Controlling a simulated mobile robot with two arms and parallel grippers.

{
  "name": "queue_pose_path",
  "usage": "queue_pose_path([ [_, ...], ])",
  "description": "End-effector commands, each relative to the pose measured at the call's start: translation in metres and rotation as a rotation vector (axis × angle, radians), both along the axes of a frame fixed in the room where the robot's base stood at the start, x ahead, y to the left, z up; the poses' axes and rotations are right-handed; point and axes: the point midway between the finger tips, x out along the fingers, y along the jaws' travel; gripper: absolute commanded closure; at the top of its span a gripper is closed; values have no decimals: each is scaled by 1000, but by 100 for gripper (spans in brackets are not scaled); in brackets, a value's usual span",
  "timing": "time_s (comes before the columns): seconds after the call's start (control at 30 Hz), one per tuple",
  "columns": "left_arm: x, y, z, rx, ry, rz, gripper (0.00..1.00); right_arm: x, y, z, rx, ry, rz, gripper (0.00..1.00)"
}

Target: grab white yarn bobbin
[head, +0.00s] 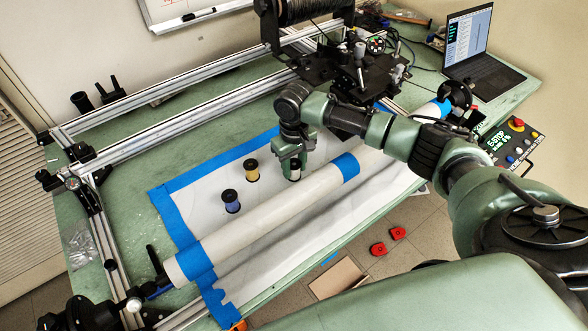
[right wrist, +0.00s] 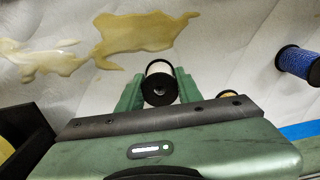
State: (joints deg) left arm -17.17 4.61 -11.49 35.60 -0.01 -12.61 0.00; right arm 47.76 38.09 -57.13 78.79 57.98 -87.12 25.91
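The white yarn bobbin (head: 295,177) stands on the white sheet, black end up, under my right gripper (head: 292,165). The right wrist view shows the white bobbin (right wrist: 159,69) between the two green fingers of the right gripper (right wrist: 159,88). One finger is close on each side of its black flange. I cannot tell whether both fingers press on it. In the head view the gripper hides much of the bobbin. My left gripper is not in view.
A yellow bobbin (head: 252,170) and a blue bobbin (head: 231,201) stand to the left. A long pale roll (head: 262,222) with blue tape lies just in front. Aluminium rails (head: 180,132) run behind. A black machine (head: 350,70) and a laptop (head: 478,62) are at the back right.

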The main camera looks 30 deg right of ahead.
Motion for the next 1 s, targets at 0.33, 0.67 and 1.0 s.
queue_pose_path([
  [0.33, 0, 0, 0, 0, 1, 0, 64, 0, 0, 1, -1, -1, 0, 100],
  [0.67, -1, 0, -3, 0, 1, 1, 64, 1, 0, 27, 0, -4, 0, 100],
  [1.0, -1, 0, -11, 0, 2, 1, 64, 2, 0, 111, 2, -7, 0, 100],
])
